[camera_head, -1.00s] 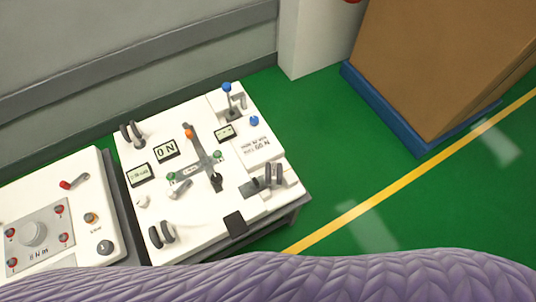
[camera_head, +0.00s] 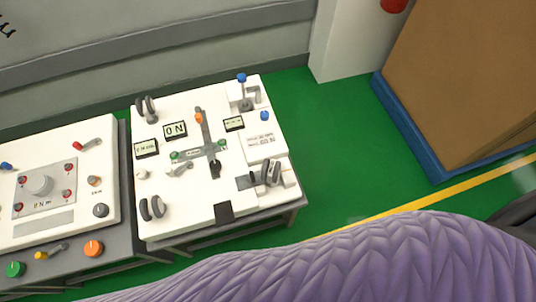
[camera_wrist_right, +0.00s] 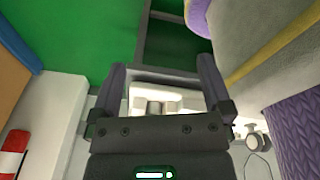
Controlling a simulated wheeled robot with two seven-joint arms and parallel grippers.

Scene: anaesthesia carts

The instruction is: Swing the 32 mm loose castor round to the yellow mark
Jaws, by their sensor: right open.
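In the head view a white panel (camera_head: 190,219) lies on a grey cart, with dark grey twin-wheel castors at its upper left (camera_head: 146,105), lower left (camera_head: 152,208) and right side (camera_head: 271,173). I cannot tell which castor is the 32 mm loose one; the labels are too small to read. I cannot make out a yellow mark on the panel. My right gripper (camera_wrist_right: 163,85) is open in the right wrist view, with a white fitting (camera_wrist_right: 180,103) showing beyond and between its fingers. Whether it touches anything is unclear. My left gripper is not in view.
A second white panel (camera_head: 100,150) with knobs stands close on the left. A brown box (camera_head: 465,80) on a blue base (camera_head: 408,130) stands at the right. Green floor with a yellow line (camera_head: 400,207) lies open between.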

